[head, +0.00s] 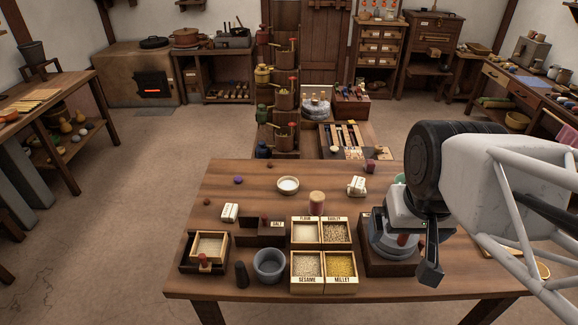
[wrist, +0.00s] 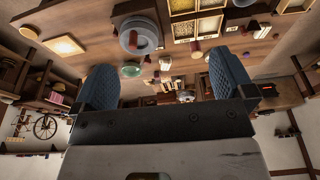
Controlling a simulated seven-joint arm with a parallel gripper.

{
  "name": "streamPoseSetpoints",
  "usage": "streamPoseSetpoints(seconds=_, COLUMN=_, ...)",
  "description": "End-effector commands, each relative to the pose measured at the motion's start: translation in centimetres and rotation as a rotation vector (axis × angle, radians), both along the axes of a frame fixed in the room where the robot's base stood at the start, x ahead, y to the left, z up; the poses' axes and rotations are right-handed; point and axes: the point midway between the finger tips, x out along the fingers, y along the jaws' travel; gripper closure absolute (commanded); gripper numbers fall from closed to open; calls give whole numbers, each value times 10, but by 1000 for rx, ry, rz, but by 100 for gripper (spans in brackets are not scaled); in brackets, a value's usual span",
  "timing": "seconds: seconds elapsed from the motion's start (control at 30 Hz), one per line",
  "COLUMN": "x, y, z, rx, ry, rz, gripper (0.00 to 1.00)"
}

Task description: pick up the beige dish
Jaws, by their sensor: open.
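The beige dish (head: 288,185) is a small, round, pale bowl standing upright on the wooden table, toward the far side and left of centre. In the head view one dark finger shows clearly. The wrist view shows both blue fingers of my gripper (wrist: 163,82) spread wide with nothing between them.
A white block (head: 357,186) lies to the dish's right. A grey quern (head: 385,243) stands beside my gripper. A purple piece (head: 238,180) lies left; the table around the dish is mostly clear.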

Motion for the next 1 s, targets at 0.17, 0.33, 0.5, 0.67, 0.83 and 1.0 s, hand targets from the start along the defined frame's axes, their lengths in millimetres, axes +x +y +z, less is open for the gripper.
streamPoseSetpoints(seconds=0.17, x=10, y=5, z=-1, rx=35, ry=19, rz=-28, gripper=0)
streamPoseSetpoints(seconds=0.33, x=31, y=14, z=-3, rx=106, ry=59, rz=-84, gripper=0)
streamPoseSetpoints(seconds=0.5, x=60, y=28, z=-8, rx=202, ry=114, rz=-167, gripper=0)
streamPoseSetpoints(seconds=0.67, x=90, y=41, z=-12, rx=294, ry=170, rz=-252, gripper=0)
streamPoseSetpoints(seconds=0.83, x=123, y=54, z=-20, rx=390, ry=231, rz=-343, gripper=0)
streamPoseSetpoints(seconds=1.0, x=157, y=67, z=-29, rx=480, ry=293, rz=-436, gripper=0)
